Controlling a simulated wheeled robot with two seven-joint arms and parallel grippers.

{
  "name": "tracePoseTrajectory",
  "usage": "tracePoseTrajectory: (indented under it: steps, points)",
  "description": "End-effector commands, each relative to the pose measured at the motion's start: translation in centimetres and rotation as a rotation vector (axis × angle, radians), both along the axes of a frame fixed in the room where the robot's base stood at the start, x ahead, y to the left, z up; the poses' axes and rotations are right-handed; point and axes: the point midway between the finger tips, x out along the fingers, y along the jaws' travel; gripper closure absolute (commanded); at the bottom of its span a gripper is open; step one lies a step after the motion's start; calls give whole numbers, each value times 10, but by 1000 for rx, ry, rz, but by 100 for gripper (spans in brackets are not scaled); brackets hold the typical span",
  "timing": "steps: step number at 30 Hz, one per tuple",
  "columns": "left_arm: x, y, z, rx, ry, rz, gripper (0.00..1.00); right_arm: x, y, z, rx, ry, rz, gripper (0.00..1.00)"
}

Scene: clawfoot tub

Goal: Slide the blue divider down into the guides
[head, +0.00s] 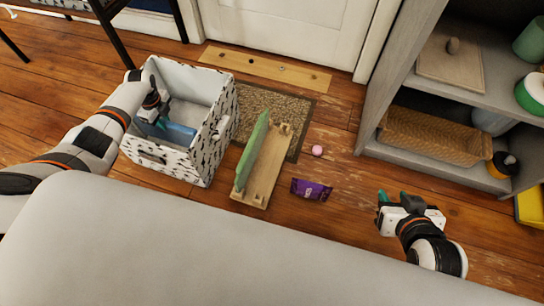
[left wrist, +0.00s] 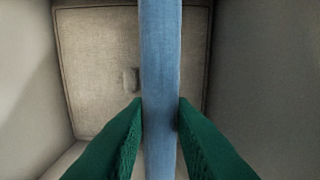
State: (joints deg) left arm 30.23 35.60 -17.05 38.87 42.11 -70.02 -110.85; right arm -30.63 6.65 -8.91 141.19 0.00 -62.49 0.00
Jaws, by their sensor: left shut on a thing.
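The blue divider (head: 176,131) is inside the white patterned bin (head: 205,152), low between its walls. My left gripper (head: 157,117) reaches into the bin and is shut on the divider. In the left wrist view the divider (left wrist: 160,60) runs as an upright strip between the green fingers (left wrist: 160,125), above the bin's floor. The wooden rack (head: 265,172) with end guides stands on the floor right of the bin. A green panel (head: 253,152) stands upright along its left side. My right gripper (head: 393,197) is open and empty over the floor at the right.
A purple packet (head: 311,189) and a pink ball (head: 317,151) lie right of the rack. A brown mat (head: 285,103) and a wooden board with pegs (head: 265,71) lie behind, before the door. A grey shelf (head: 450,85) stands at the right. Some floor between packet and shelf is clear.

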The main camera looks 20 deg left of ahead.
Motion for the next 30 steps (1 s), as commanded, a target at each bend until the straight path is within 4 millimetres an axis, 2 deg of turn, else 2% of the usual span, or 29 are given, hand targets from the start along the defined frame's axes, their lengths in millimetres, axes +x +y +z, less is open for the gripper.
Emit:
tracePoseTrajectory:
  steps: [30]
  points:
    - [0, 0, -21, 0, -1, 0, 100, 0, 0, -21, 0, 0, 0, 64]
